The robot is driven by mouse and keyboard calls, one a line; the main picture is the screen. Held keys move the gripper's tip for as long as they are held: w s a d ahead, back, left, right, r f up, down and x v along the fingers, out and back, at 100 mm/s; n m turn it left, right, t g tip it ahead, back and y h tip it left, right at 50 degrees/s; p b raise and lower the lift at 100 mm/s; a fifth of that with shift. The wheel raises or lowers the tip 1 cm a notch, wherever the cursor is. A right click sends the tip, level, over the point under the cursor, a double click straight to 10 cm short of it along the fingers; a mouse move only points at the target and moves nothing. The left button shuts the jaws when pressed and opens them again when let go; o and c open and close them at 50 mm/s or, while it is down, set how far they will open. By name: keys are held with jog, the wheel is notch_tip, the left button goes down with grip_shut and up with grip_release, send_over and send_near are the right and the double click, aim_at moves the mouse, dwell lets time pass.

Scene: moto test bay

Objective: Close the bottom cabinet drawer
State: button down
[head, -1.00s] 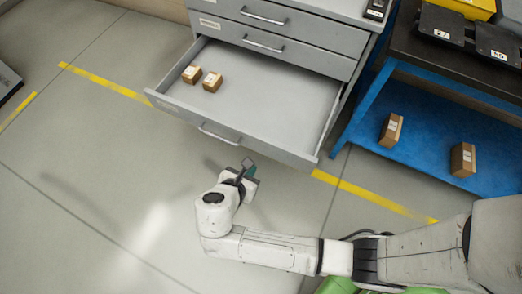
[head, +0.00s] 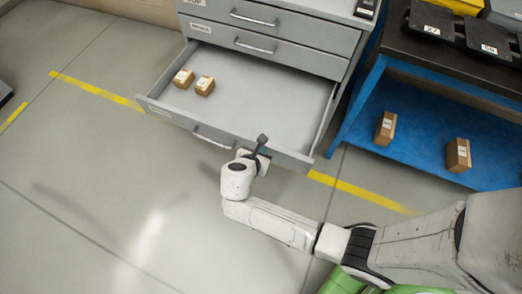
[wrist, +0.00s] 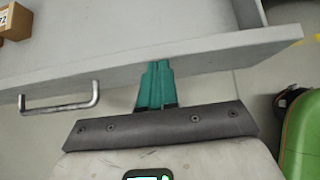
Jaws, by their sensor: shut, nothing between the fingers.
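The grey bottom drawer (head: 172,117) of the cabinet (head: 320,63) stands pulled far out, with two small brown boxes (head: 183,78) (head: 205,86) inside at its left. Its bar handle (head: 213,140) is on the front face and also shows in the wrist view (wrist: 60,107). My gripper (head: 262,141) is at the drawer front, right of the handle. In the wrist view its green fingers (wrist: 157,68) are together and empty, with their tips at the front panel (wrist: 215,50). I cannot tell whether they touch it.
The two upper drawers (head: 285,20) (head: 275,57) are shut. A blue-framed bench (head: 345,125) stands right of the cabinet, with two boxes (head: 386,128) (head: 458,155) on its lower shelf. Yellow floor tape (head: 365,195) runs past the drawer. The floor at left is clear.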

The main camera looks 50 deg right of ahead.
dwell(0.3)
jog(key=w+d+b, duration=0.1)
jog(key=w+d, duration=0.2)
jog(key=d, duration=0.7)
jog(key=w+d+b, duration=0.1)
jog(key=w+d, duration=0.2)
jog(key=d, duration=0.7)
jog(key=w+d+b, duration=0.2)
jog(key=w+d, duration=0.2)
jog(key=d, duration=0.7)
jog(key=shift+a, duration=0.1)
